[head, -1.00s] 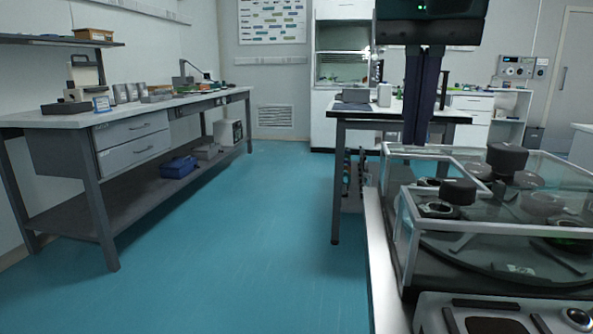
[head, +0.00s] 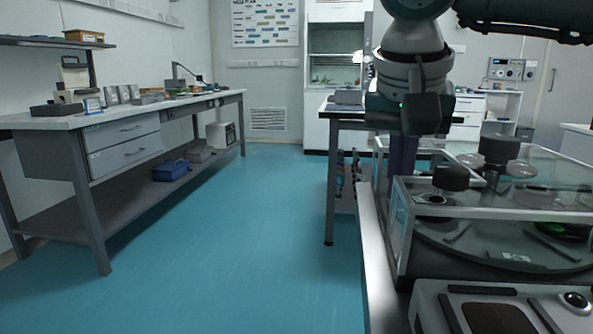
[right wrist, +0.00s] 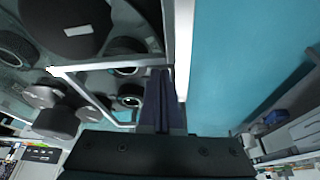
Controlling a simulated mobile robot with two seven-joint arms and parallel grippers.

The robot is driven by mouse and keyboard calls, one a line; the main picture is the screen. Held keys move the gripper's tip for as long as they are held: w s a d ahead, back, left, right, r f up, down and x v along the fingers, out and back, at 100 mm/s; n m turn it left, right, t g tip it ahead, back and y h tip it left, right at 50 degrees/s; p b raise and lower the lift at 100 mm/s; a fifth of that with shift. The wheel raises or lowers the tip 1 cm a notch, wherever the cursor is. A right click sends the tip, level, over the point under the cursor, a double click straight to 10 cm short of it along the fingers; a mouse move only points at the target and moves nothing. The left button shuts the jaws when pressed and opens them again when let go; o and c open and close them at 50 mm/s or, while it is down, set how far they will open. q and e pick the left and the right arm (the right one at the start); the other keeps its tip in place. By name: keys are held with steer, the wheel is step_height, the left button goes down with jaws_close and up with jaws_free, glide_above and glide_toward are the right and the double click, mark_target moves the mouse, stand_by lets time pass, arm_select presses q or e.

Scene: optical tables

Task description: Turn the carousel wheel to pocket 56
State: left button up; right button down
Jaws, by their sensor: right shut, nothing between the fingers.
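The carousel stands at the right of the head view: a dark round wheel (head: 490,250) inside a clear case with pale edges (head: 500,216). A black knob (head: 452,178) and a taller black knob (head: 499,150) rise at its top. Pocket numbers are not readable. My right gripper (head: 402,178) points down at the case's far left corner, its fingers shut and empty. In the right wrist view the fingers (right wrist: 162,78) overlap the case's pale frame; I cannot tell whether they touch it. The wheel (right wrist: 60,25) shows there at upper left. My left gripper is out of view.
A control panel (head: 500,308) with a round button lies in front of the case. A long bench (head: 60,121) runs along the left wall, and another table (head: 332,125) stands behind the carousel. The blue floor (head: 240,230) between them is clear.

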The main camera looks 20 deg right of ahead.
mark_target(501, 137)
steer(key=w+d+m, duration=0.1)
steer(key=w+d+m+g+p, duration=0.1)
steer(key=m, duration=0.1)
steer(key=shift+w+r+h, duration=0.15)
steer(key=shift+w+h, duration=0.15)
steer(key=shift+h, duration=0.1)
steer(key=shift+w+d, duration=0.45)
steer(key=shift+d, duration=0.05)
steer(key=shift+p, duration=0.35)
